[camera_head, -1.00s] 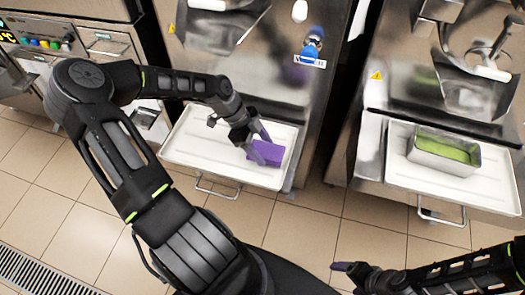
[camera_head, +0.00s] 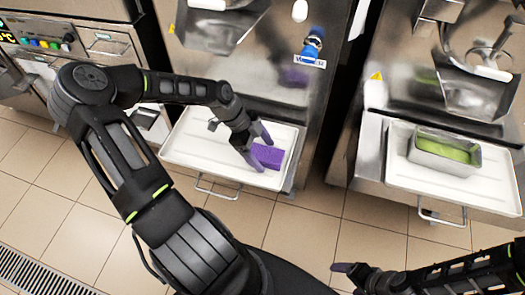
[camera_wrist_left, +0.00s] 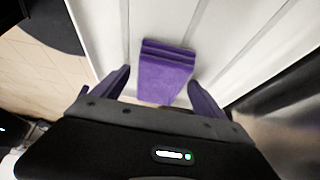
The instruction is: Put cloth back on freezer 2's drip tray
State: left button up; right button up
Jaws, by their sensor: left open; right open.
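A folded purple cloth (camera_head: 267,156) lies on the white drip tray (camera_head: 190,146) of the middle freezer, near the tray's right end. In the left wrist view the cloth (camera_wrist_left: 165,72) lies flat between and beyond my fingertips, on the ribbed white tray (camera_wrist_left: 105,40). My left gripper (camera_head: 257,149) is open just over the cloth's left part, with a finger to either side; the wrist view shows it too (camera_wrist_left: 157,88). Whether the fingers touch the tray cannot be told. My right gripper (camera_head: 350,278) is open and empty at the bottom right, over the floor, only partly in view.
The freezer on the right has its own white tray (camera_head: 398,176), bearing a metal pan (camera_head: 443,152) with green contents. A blue knob (camera_head: 312,43) sits on the middle freezer's front. Tray handles stick out in front. Tiled floor (camera_head: 310,225) is free between the freezers and me.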

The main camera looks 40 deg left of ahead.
pick_arm(q)
jog(key=shift+r, duration=0.15)
jog(key=p+v, duration=0.2)
jog(key=v, duration=1)
dwell(0.4)
